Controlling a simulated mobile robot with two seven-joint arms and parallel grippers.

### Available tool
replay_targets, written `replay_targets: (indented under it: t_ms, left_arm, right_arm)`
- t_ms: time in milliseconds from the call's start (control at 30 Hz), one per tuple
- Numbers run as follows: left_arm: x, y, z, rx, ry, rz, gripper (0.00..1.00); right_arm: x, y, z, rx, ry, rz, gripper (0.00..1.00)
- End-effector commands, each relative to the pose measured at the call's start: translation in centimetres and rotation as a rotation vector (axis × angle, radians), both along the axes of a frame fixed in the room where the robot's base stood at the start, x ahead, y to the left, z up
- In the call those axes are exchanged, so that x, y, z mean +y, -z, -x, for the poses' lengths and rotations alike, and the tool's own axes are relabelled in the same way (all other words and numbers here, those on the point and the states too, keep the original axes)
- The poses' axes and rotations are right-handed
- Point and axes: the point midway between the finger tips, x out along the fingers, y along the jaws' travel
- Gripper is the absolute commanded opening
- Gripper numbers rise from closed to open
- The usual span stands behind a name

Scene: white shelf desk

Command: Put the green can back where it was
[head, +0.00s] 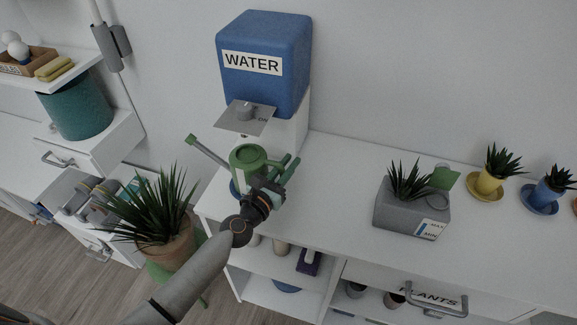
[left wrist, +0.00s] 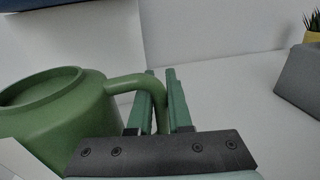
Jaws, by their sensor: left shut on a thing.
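The green can (head: 243,157) is a watering can with a long spout pointing to the upper left in the head view. It is in front of and below the blue water dispenser (head: 262,70). My left gripper (head: 284,174) is shut on its handle. In the left wrist view the can (left wrist: 60,115) fills the left side, and its handle passes between the fingers of the gripper (left wrist: 162,105). The gripper and arm hide part of the can's lower side, and I cannot tell whether it touches the surface below. My right gripper is not in view.
A grey planter (head: 412,215) stands on the white desk (head: 335,165), with yellow (head: 485,187) and blue (head: 541,197) pots further right. A large potted plant (head: 165,240) is close to my left arm. The desk between can and planter is clear.

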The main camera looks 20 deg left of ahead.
Motion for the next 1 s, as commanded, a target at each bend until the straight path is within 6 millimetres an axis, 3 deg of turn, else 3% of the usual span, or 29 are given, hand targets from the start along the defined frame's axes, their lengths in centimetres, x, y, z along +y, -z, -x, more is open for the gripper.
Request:
replay_targets:
  t_ms: [167,200,467,833,1000]
  left_arm:
    - [0.0,0.3,0.0,-0.002,0.000,-0.001,0.00]
    - [0.0,0.4,0.0,0.000,0.000,0.000,0.18]
    - [0.0,0.3,0.0,0.000,0.000,0.000,0.47]
    - [0.0,-0.2,0.2,0.001,0.000,0.000,0.47]
    - [0.6,0.0,2.7,0.003,0.001,-0.001,0.47]
  right_arm:
    - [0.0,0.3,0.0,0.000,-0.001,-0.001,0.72]
    - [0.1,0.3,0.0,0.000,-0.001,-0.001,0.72]
    - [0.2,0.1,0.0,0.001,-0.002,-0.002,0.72]
    - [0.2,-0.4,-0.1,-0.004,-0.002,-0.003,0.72]
    - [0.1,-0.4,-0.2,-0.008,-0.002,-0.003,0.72]
